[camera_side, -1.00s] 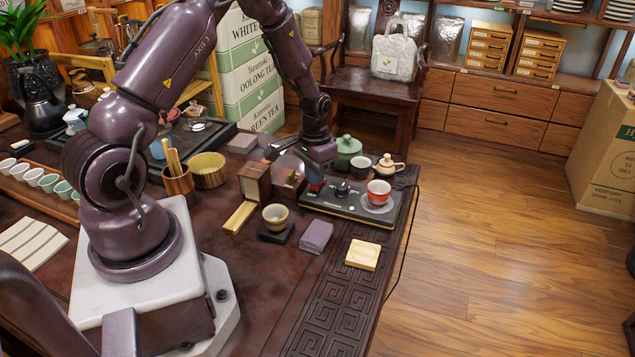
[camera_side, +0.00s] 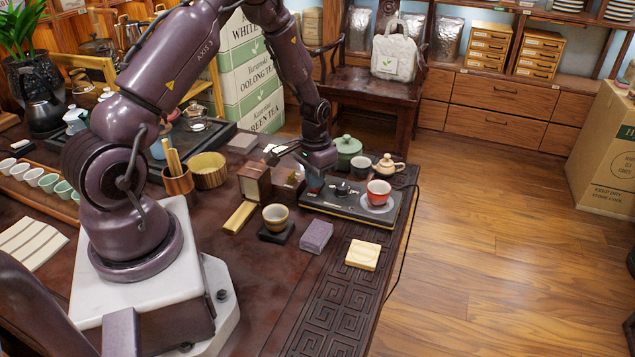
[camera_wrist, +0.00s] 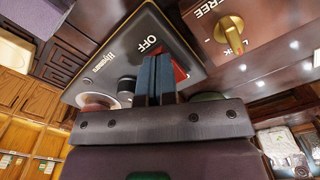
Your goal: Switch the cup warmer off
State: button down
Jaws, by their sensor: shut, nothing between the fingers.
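The cup warmer (camera_side: 335,208) is a flat black unit near the table's right edge; its panel (camera_wrist: 125,45) marked "OFF" also shows in the wrist view. A red cup (camera_side: 379,191) stands on its round plate (camera_side: 372,206), which looks reddish. A dark knob (camera_side: 342,188) sits mid-panel. A red switch (camera_wrist: 180,72) shows beside and behind my fingers in the wrist view, partly hidden; its tilt is unclear. My gripper (camera_side: 314,185) is shut and empty, its blue-grey fingertips (camera_wrist: 156,62) low over the panel's left end, at the switch. I cannot tell whether they touch it.
A wooden box with a brass knob (camera_wrist: 228,32) stands close to my gripper. A green lidded pot (camera_side: 348,150), a dark cup (camera_side: 361,164) and a small cream teapot (camera_side: 388,166) stand behind the warmer. A yellow cup (camera_side: 276,215) and a purple block (camera_side: 316,236) are in front.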

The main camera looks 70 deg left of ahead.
jog(key=shift+r, duration=3.45)
